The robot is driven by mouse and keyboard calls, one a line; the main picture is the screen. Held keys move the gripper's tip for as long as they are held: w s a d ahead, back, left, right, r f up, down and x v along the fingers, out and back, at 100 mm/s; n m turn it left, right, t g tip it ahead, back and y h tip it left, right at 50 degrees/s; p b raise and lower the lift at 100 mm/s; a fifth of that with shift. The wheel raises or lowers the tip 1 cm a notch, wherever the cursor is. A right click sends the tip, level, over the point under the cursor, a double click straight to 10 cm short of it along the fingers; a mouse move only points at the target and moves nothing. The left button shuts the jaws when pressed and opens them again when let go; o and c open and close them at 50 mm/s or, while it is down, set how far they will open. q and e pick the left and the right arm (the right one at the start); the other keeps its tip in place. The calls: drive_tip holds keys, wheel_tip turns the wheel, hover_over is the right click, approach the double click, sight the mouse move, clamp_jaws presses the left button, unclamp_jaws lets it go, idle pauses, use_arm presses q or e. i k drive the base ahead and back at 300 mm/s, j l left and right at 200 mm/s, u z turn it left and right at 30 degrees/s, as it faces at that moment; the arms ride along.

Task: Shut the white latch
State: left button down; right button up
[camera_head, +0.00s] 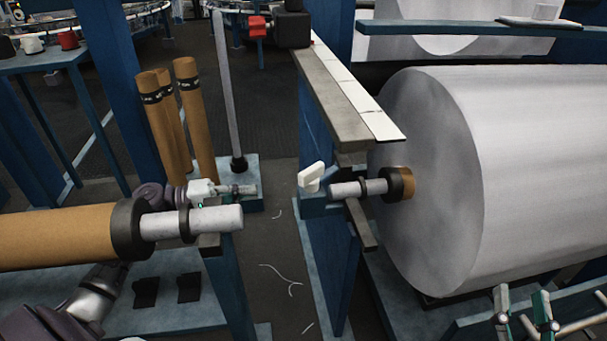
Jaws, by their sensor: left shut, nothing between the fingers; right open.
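The white latch (312,177) sits on the blue bracket (320,206) of the right-hand stand, left of the grey shaft end (352,188) of the big white roll (540,170). It sticks up at a tilt, and its hinge is too small to make out. My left gripper (246,189) is shut and empty, left of the latch and apart from it. The grey shaft of the brown roll lies in front of part of my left arm. My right gripper (522,312) is open and empty at the bottom right, in front of the white roll.
The brown roll (60,237) lies on a blue stand at the left. Several brown tubes (202,120) stand behind it. A grey post (228,90) rises from a blue base. A beam with a white top (350,88) runs behind the latch. The floor gap (278,240) between the stands holds only thread scraps.

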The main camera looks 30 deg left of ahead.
sight(323, 172)
drive_tip(key=k, duration=1.25)
